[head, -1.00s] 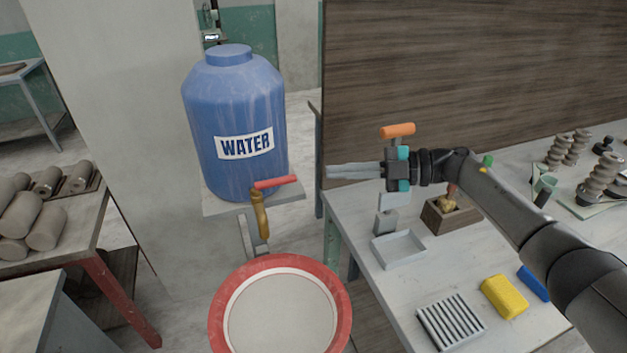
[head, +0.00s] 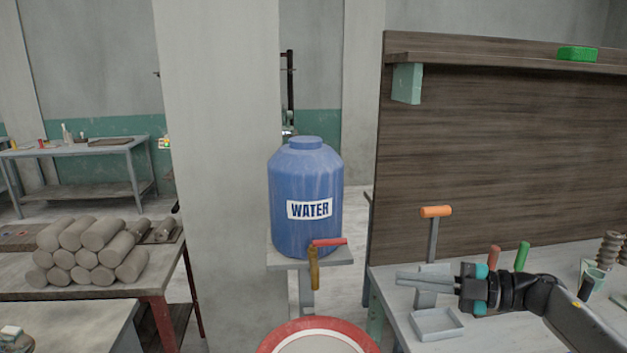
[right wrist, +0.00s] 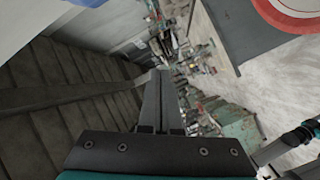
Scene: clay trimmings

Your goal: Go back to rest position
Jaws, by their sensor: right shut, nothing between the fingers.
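My right gripper (head: 424,282) reaches in from the right in the head view, its fingers pointing left and held together with nothing between them. It is over the left end of the grey worktable (head: 400,318), close to a grey tool with an orange handle (head: 436,212) and a small grey tray (head: 437,324). In the right wrist view the closed fingers (right wrist: 156,100) show at the centre, also empty.
A blue water barrel (head: 306,180) with a red-handled tap (head: 328,243) stands on a stand left of the gripper. A red-rimmed basin (head: 285,338) is below it. A dark wooden panel (head: 480,150) rises behind the worktable. Clay rolls (head: 95,250) lie on a table at left.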

